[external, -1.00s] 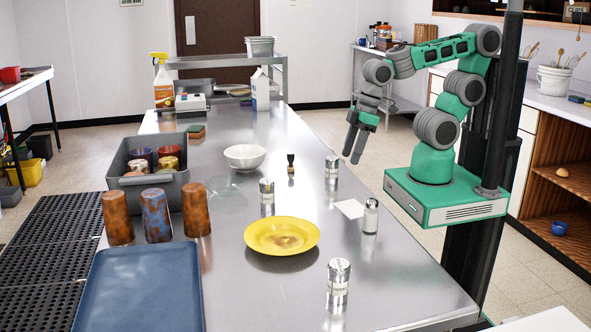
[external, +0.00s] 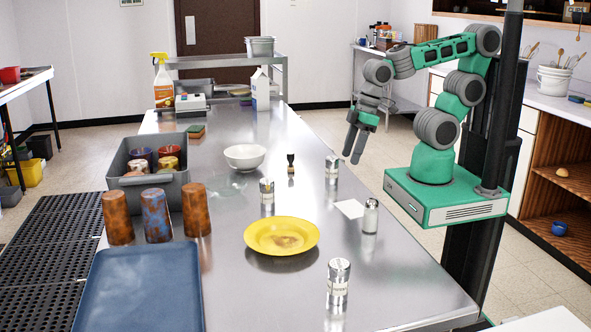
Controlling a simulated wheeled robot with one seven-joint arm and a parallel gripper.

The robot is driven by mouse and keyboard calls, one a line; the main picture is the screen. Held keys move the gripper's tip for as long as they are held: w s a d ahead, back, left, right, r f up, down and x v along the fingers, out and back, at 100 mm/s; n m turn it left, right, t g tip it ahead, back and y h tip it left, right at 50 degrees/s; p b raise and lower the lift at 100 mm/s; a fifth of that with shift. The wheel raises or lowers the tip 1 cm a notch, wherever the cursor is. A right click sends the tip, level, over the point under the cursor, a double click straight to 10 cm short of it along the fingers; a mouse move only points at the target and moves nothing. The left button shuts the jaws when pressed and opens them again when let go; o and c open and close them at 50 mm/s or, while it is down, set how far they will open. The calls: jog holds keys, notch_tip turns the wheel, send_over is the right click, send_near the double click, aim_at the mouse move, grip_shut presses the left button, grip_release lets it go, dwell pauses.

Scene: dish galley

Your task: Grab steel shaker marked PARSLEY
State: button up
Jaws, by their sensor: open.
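Three steel shakers with pale labels stand upright on the steel table. One shaker (external: 339,282) is at the near right, one shaker (external: 267,193) is behind the yellow plate, and one shaker (external: 332,169) is farther back on the right. Their lettering is too small to read, so I cannot tell which is marked PARSLEY. My gripper (external: 352,157) is open and empty, pointing down above the table's right edge. It appears to the right of the farthest shaker and apart from it.
A glass shaker (external: 370,217) stands by a white card (external: 349,208). A yellow plate (external: 282,251), a white bowl (external: 245,157) and a small dark brush (external: 291,163) are among the shakers. Rusty-coloured tumblers (external: 157,216), a grey bin (external: 150,190) and a blue tray (external: 140,290) fill the left.

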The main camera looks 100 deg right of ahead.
jog(key=shift+o, duration=0.6)
jog(key=shift+o, duration=0.5)
